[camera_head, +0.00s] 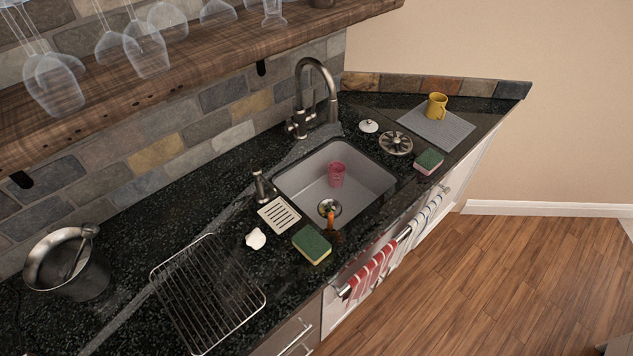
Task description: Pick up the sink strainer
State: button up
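A round metal piece with spoke-like openings and a raised centre (396,144), which looks like the sink strainer, lies on the dark counter to the right of the sink. The sink (358,166) is light grey and set into the counter. A round metal drain fitting (323,208) sits in the sink's floor, with small coloured bits in it and an orange piece beside it. I cannot tell whether that fitting lifts out. My gripper is not in view.
A yellow mug (437,106) stands on a grey mat (452,132). The faucet (332,108) rises behind the sink, and a red cup (337,174) stands inside. A shelf (190,62) overhangs the counter.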

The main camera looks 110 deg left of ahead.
aim_at(330, 202)
jog(key=u, duration=3.45)
jog(key=i+l+u, duration=0.35)
jog(key=l, duration=0.3)
jog(key=i+l+u, duration=0.4)
jog(key=l, duration=0.35)
jog(key=i+l+u, duration=0.2)
jog(key=l, duration=0.2)
jog(key=k, duration=0.1)
